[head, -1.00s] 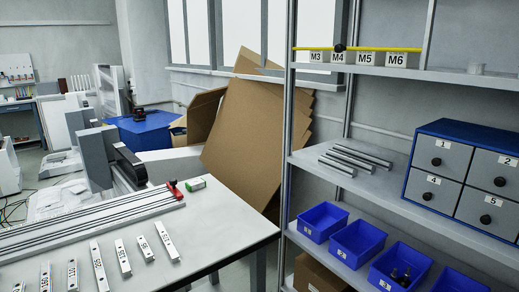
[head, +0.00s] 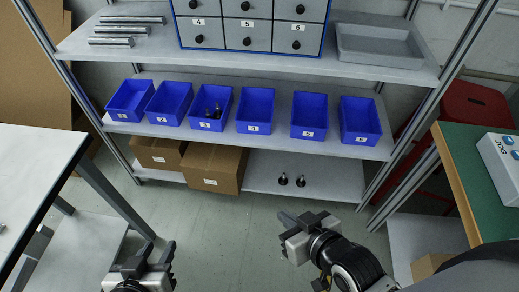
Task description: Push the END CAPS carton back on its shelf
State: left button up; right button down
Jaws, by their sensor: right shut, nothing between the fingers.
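Two brown cartons stand on the bottom shelf in the head view. The right one (head: 215,169) juts out past the shelf's front edge. The left one (head: 157,153) sits further back beside it. Each has a white label too small to read, so I cannot tell which is END CAPS. My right gripper (head: 288,219) is shut and empty, in front of the shelf, to the right of and nearer than the jutting carton. My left gripper (head: 154,250) is open and empty, low in the picture, well in front of the cartons.
Blue numbered bins (head: 267,111) line the shelf above the cartons. Two small dark parts (head: 291,181) stand on the bottom shelf, right of the cartons. A white table (head: 30,165) is at left, a green-topped bench (head: 465,165) at right. The floor between is clear.

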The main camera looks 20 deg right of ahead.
aim_at(215, 168)
jog(key=u, duration=0.3)
jog(key=k, duration=0.4)
jog(key=z, duration=1.4)
jog(key=i, duration=1.3)
jog(key=u, duration=1.6)
